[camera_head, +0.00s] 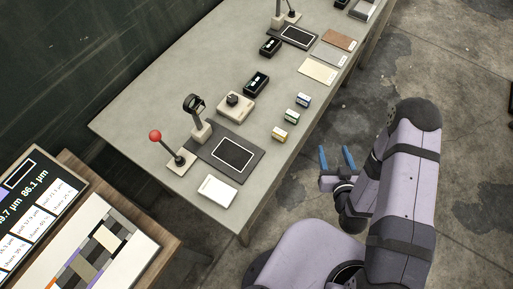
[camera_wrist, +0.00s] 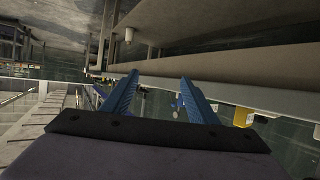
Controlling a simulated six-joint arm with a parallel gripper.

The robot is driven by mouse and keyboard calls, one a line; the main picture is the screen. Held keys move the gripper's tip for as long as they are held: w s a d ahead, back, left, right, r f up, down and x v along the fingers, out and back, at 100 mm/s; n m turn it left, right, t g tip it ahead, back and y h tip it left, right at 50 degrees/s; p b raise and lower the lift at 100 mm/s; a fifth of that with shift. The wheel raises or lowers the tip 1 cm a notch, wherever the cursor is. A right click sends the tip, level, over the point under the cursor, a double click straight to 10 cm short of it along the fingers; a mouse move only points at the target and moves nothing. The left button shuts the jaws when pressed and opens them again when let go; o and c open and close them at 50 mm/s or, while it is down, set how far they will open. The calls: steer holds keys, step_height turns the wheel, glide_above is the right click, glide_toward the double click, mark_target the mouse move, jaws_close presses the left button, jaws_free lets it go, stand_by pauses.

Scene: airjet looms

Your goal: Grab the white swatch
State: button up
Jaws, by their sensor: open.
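A white swatch (camera_head: 217,191) lies flat at the near left end of the grey table (camera_head: 190,72), in front of a dark pad, in the head view. My gripper (camera_head: 338,158) is beyond the table's right edge, out over the floor, well to the right of the white swatch. Its two blue fingers are apart and nothing is between them. In the wrist view my gripper (camera_wrist: 159,78) also shows open and empty. I cannot make out the white swatch there.
Cream (camera_head: 317,70), grey (camera_head: 328,54) and brown (camera_head: 340,40) swatches lie farther along the table. A red-knobbed lever (camera_head: 155,136), a stand with a dark head (camera_head: 195,104), a dial box (camera_head: 235,105) and small boxes (camera_head: 291,115) stand between. A display board (camera_head: 30,210) is at left.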

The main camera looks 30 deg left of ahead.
mark_target(241, 206)
steer(key=s+a+r+y+p, duration=0.3)
steer(key=s+r+p, duration=0.2)
steer(key=s+r, duration=0.1)
steer(key=s+a+n+g+y, duration=0.1)
steer(key=s+a+g, duration=0.1)
steer(key=s, duration=0.3)
steer(key=s+a+n+g+y+p, duration=0.1)
steer(key=s+a+n+g+y, duration=0.1)
steer(key=s, duration=0.3)
steer(key=s+a+n+g+y+p, duration=0.1)
steer(key=s+a+n+g+y, duration=0.1)
steer(key=s, duration=0.4)
steer(key=shift+a+f+g, duration=0.1)
steer(key=shift+a+g, duration=0.6)
steer(key=shift+a, duration=0.65)
steer(key=s+n+g, duration=0.1)
steer(key=s, duration=0.1)
steer(key=s+n+g, duration=0.1)
steer(key=s+n, duration=0.1)
steer(key=s+a+f+n+g+y, duration=0.1)
steer(key=s+n, duration=0.1)
steer(key=s, duration=0.1)
steer(key=shift+s+a+b, duration=0.1)
steer(key=shift+b, duration=0.2)
steer(key=shift+s+a+f+n+g, duration=0.1)
steer(key=shift+s+n+g, duration=0.45)
steer(key=shift+n, duration=0.25)
steer(key=shift+a, duration=0.1)
